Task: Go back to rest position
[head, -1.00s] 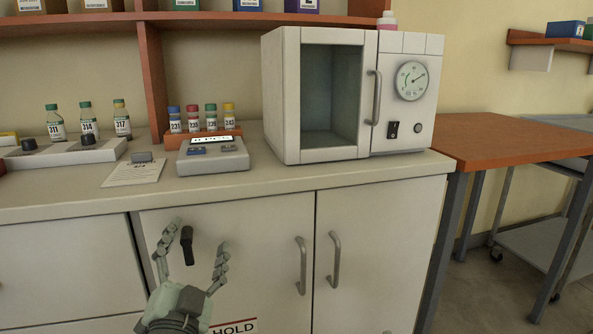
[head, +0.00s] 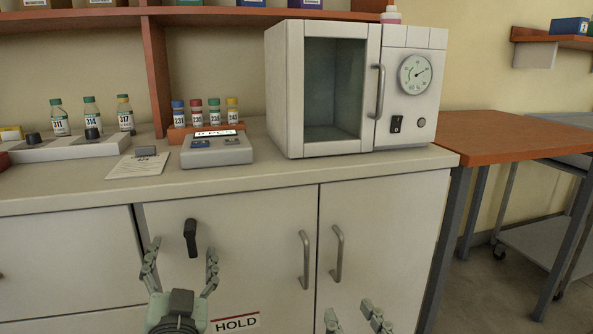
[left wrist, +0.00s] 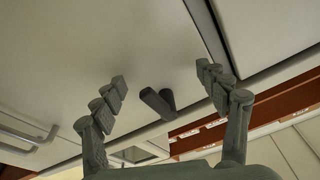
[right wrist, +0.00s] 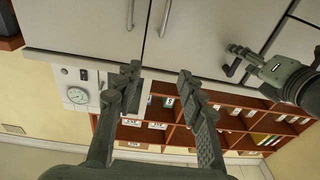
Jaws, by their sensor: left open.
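My left gripper (head: 181,258) is low in front of the white cabinet, its fingers spread with nothing between them. A dark handle (head: 190,238) on the cabinet front shows just above its fingertips in the head view. In the left wrist view the handle (left wrist: 157,102) appears between the open fingers (left wrist: 162,85), apart from them. My right gripper (head: 352,312) shows only its fingertips at the bottom edge of the head view. In the right wrist view its fingers (right wrist: 158,72) are apart and empty, and my left gripper (right wrist: 250,62) shows at the right.
The incubator (head: 330,90) stands shut on the counter (head: 290,180). Capped bottles (head: 92,117), a rack of vials (head: 205,130) and a small device (head: 216,150) stand to its left. Two metal door handles (head: 305,260) stick out from the cabinet. An orange-topped table (head: 510,140) stands at the right.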

